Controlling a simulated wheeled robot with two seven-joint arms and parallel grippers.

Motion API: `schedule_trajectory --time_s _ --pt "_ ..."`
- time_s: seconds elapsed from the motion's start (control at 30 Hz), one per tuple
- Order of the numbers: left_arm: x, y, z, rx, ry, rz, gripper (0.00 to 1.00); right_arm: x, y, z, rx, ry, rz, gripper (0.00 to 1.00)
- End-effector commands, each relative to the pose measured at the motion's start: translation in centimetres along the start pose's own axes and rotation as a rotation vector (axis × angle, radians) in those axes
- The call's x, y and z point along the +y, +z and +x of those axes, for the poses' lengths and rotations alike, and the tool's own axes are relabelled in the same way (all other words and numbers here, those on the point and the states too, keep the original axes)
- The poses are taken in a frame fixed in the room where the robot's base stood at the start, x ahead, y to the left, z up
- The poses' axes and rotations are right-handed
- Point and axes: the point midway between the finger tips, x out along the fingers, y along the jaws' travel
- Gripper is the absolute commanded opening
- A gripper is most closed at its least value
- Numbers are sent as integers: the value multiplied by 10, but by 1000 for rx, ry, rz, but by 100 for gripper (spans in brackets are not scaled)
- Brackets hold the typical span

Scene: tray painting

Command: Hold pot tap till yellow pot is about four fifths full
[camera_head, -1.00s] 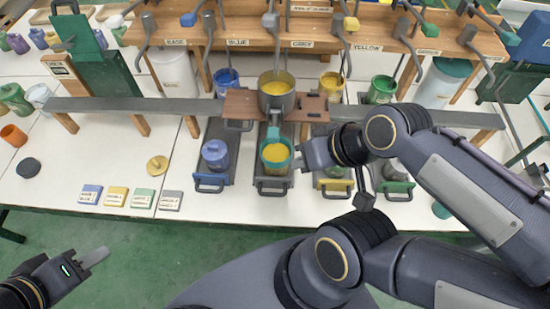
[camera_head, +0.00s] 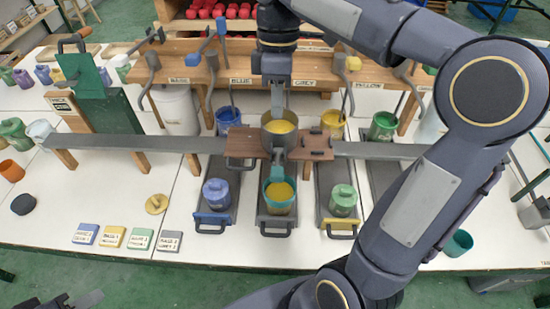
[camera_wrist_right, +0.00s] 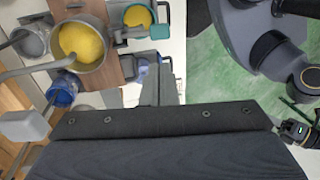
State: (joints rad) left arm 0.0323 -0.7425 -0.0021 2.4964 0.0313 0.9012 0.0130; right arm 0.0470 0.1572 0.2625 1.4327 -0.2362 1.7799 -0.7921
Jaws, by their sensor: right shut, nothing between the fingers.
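A grey pot (camera_head: 279,127) with yellow paint inside stands on the brown wooden stand; it also shows in the wrist view (camera_wrist_right: 82,43). A teal tap part (camera_head: 278,158) sits at its front, seen in the wrist view as a teal block (camera_wrist_right: 160,31) on a grey pipe. Below it, a teal pot (camera_head: 279,197) on a dark slide holds yellow paint below its rim. A yellow pot (camera_head: 333,122) stands behind, at the right. My right gripper (camera_head: 278,108) is shut and empty, pointing down above the grey pot. My left gripper (camera_head: 88,300) is partly cut off at the bottom edge.
A blue lidded pot (camera_head: 216,192) and a green lidded pot (camera_head: 343,200) stand on slides either side. A grey beam (camera_head: 120,142) crosses the table. Label tiles (camera_head: 114,237) and a gold lid (camera_head: 157,204) lie left.

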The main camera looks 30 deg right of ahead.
Motion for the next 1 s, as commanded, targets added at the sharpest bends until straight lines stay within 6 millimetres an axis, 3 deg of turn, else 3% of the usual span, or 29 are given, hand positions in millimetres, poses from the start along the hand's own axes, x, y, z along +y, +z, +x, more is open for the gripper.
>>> schedule_trajectory --time_s 0.47,1.0 --pt "0 0 1 0 0 0 36 1 0 7 -4 -3 -4 0" --pt "-2 2 4 0 0 0 36 0 1 110 -5 -4 -3 0"
